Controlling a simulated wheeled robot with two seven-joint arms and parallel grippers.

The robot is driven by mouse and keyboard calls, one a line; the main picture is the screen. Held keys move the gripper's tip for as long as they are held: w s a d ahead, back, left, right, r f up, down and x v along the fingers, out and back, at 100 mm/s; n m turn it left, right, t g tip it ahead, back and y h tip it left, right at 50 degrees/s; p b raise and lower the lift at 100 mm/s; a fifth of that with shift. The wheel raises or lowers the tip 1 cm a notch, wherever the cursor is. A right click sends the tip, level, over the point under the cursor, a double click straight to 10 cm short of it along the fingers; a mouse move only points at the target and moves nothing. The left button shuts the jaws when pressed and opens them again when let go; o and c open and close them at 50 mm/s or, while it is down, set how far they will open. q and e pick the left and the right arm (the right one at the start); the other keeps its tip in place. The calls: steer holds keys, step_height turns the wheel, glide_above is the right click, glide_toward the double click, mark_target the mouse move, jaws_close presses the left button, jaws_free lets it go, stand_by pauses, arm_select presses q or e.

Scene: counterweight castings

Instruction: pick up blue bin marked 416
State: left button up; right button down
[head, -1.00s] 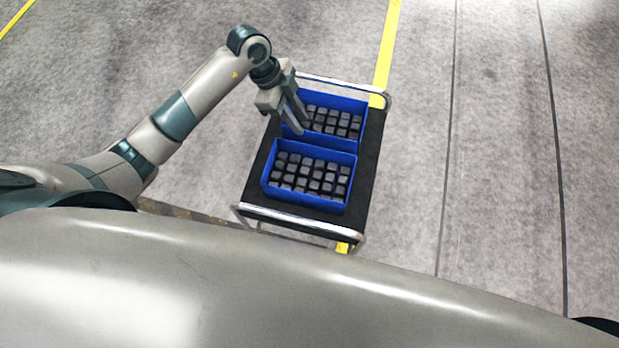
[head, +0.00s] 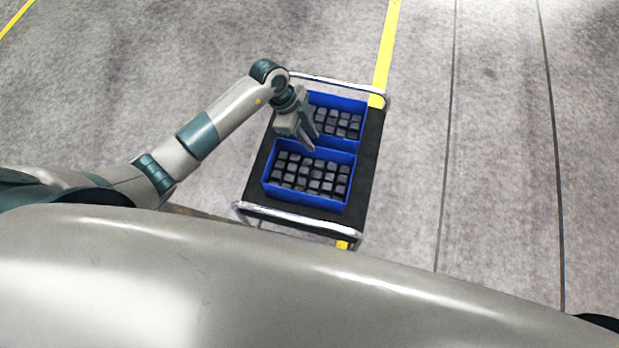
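Two blue bins full of dark grey castings stand on a black cart. The near bin (head: 308,201) is toward the front of the cart, and the far bin (head: 350,105) is behind it. No number can be read on either bin, so I cannot tell which is 416. My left gripper (head: 314,142) is over the cart, above the gap between the bins and close to the near bin's back wall. Its fingers are apart with nothing seen between them. It hides the left part of the far bin. My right gripper is not in view.
The cart (head: 362,185) has metal rails at its far end (head: 335,84) and near end (head: 290,221). A yellow floor line (head: 386,50) runs beneath it. The grey floor to the right is clear, with thin dark seams.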

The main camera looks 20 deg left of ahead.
arm_select(q)
steer(key=shift+p+x, duration=0.6)
steer(key=shift+x, duration=1.9)
jaws_close()
steer(key=shift+r, duration=0.1)
